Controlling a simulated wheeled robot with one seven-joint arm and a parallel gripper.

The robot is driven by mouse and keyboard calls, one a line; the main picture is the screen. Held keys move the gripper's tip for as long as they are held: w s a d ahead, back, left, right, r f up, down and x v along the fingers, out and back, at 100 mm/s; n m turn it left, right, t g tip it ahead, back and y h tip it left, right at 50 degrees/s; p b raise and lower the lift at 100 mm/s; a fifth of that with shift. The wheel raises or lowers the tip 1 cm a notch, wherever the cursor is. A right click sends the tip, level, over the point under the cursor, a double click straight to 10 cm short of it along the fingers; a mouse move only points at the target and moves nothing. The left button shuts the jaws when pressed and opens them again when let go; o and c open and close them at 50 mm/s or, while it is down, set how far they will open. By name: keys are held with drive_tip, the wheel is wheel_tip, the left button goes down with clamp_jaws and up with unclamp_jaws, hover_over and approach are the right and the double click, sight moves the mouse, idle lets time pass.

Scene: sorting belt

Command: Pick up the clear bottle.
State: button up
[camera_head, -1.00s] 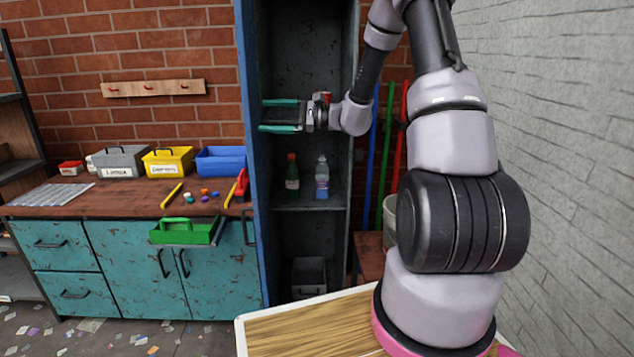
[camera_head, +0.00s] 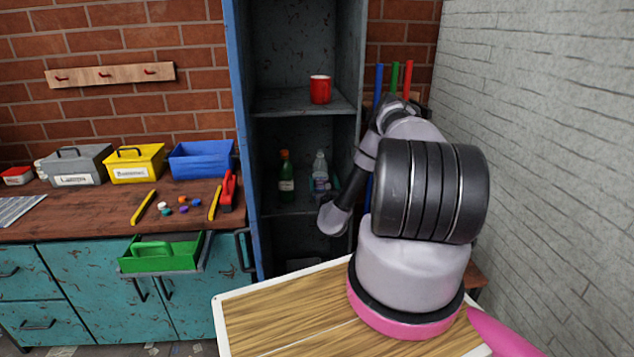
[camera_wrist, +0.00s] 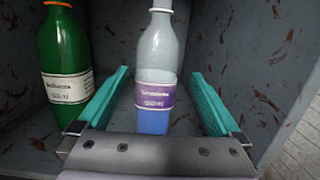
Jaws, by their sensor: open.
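The clear bottle (camera_head: 320,172) stands upright on the cabinet's middle shelf, with a purple-and-white label and a blue lower part. In the wrist view the clear bottle (camera_wrist: 158,62) is between the two teal fingers of my gripper (camera_wrist: 160,95), which are open with a gap on both sides. The bottle's base is hidden behind the gripper's palm edge. In the head view my gripper is mostly hidden by my arm, with a bit of teal (camera_head: 337,183) beside the bottle.
A green bottle (camera_wrist: 66,60) stands just left of my left finger; it also shows in the head view (camera_head: 286,178). The cabinet's side walls (camera_wrist: 268,50) are close on the right. A red mug (camera_head: 320,90) sits on the shelf above. A workbench (camera_head: 110,207) is at left.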

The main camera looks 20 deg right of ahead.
sight(319, 165)
drive_tip(key=x, duration=0.9)
drive_tip(key=shift+w+a+r, duration=0.15)
drive_tip(key=shift+w+r, duration=0.05)
drive_tip(key=shift+r, duration=0.2)
clamp_jaws()
